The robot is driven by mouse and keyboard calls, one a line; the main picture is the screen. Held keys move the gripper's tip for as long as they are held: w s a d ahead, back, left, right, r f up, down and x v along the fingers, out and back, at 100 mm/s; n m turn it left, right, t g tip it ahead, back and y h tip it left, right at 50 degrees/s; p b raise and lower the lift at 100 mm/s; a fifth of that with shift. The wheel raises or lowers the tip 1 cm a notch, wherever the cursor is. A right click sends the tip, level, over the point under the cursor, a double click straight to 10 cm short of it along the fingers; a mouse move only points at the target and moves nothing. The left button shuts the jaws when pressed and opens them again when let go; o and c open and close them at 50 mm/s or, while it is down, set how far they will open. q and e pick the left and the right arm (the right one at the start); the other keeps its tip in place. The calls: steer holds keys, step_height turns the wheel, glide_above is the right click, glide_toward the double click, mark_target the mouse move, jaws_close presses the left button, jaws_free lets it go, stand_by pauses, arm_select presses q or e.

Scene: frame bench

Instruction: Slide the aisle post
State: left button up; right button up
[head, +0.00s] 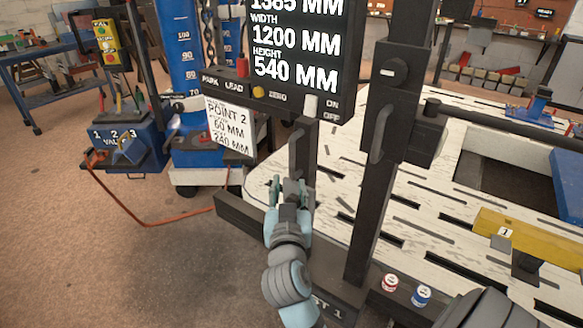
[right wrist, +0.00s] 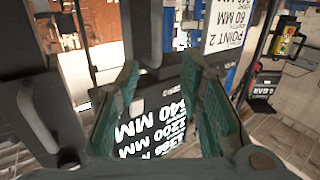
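A dark upright post (head: 372,215) stands on a base marked "ST 1" at the near edge of the bench in the head view. I cannot tell for sure that it is the aisle post. A dark bar handle (head: 377,132) is on its upper block. My right gripper (head: 289,186) is left of the post and below the display panel (head: 297,55). In the right wrist view its teal fingers (right wrist: 160,66) are apart with nothing held between them. The panel's screen (right wrist: 152,128) shows upside down behind them. My left gripper is not in view.
A blue valve stand (head: 128,145) with an orange hose is at left. The floor at lower left is clear.

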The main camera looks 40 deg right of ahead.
mark_target(292, 152)
steer(key=x, duration=0.8)
steer(key=r+b+x, duration=0.1)
steer(key=x, duration=0.4)
steer(key=shift+s+d, duration=0.2)
steer(key=shift+w+d+r, duration=0.1)
steer(key=shift+w+d, duration=0.15)
steer(key=shift+w, duration=0.05)
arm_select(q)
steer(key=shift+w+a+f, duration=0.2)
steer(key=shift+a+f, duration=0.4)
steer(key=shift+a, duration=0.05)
arm_select(e)
steer(key=shift+w+d, duration=0.1)
steer(key=shift+w, duration=0.05)
steer(key=shift+c, duration=0.6)
steer(key=c, duration=0.6)
jaws_close()
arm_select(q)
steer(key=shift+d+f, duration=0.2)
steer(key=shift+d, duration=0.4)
arm_select(e)
steer(key=shift+w, duration=0.1)
